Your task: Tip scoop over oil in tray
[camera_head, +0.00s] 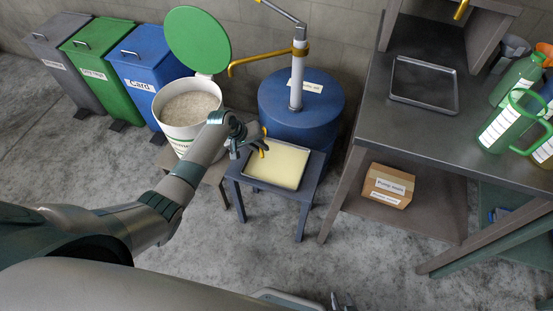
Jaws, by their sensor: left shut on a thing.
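The tray (303,182) stands on a small blue-grey stool and holds a pale yellow layer of oil. My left gripper (259,142) is above the tray's back left corner, shut on what seems to be the scoop (264,152). Only small yellow parts of the scoop show at the fingers; its bowl and any contents cannot be made out. A white bucket (172,131) of pale granules stands left of the tray, behind my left arm. My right gripper (340,303) just shows at the bottom edge, and its opening is unclear.
A blue drum (325,108) with a pump and yellow spout stands behind the tray. The bucket's green lid (198,38) is raised. Grey, green and blue bins line the wall at left. A metal workbench (385,128) with bottles stands right, a cardboard box (388,186) beneath.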

